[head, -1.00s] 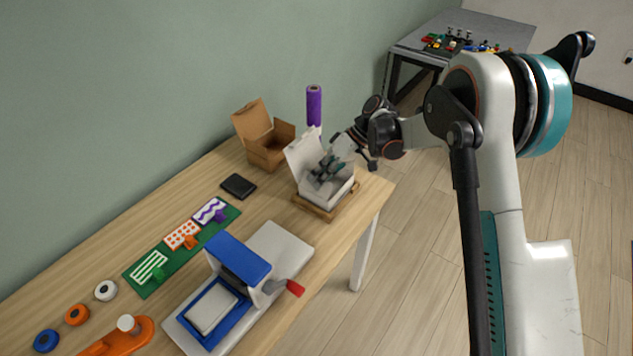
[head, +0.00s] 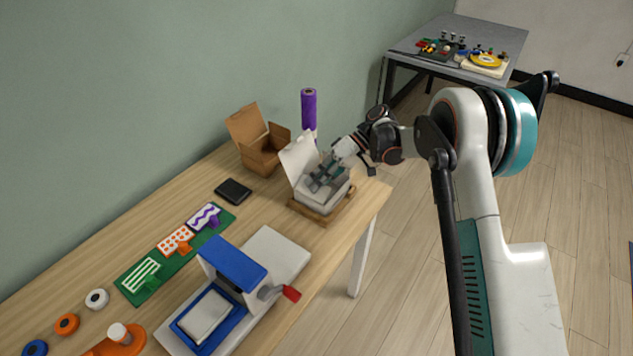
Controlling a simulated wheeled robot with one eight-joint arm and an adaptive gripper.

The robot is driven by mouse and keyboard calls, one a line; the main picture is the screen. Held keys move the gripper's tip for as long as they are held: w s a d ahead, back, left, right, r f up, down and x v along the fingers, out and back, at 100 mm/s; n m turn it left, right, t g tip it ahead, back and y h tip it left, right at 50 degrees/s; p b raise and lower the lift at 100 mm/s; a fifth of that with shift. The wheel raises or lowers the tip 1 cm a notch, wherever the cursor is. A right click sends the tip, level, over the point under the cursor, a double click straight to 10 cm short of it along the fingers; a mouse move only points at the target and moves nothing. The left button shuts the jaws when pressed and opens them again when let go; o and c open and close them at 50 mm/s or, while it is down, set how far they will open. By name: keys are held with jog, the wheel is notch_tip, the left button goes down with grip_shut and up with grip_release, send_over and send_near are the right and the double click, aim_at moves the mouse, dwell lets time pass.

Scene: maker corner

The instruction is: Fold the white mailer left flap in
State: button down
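The white mailer (head: 312,197) is a small box in a wooden frame (head: 331,213) near the table's far right end. Its large lid panel (head: 297,158) stands up at the left, tilted back. My gripper (head: 318,182) is over the mailer's opening, reaching in from the upper right, with its dark fingers at or just inside the box. The fingers and wrist hide much of the opening, so I cannot make out the small side flaps. Whether the fingers are apart or closed is too small to tell.
A brown open box (head: 262,152) and a purple roll (head: 309,110) stand behind the mailer. A black wallet-like item (head: 233,190) lies to the left. A blue and white press (head: 232,275) with a red-tipped lever is in front. Bare wood lies between them.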

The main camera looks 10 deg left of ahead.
jog(key=c, duration=1.9)
grip_release()
jog(key=v, duration=1.2)
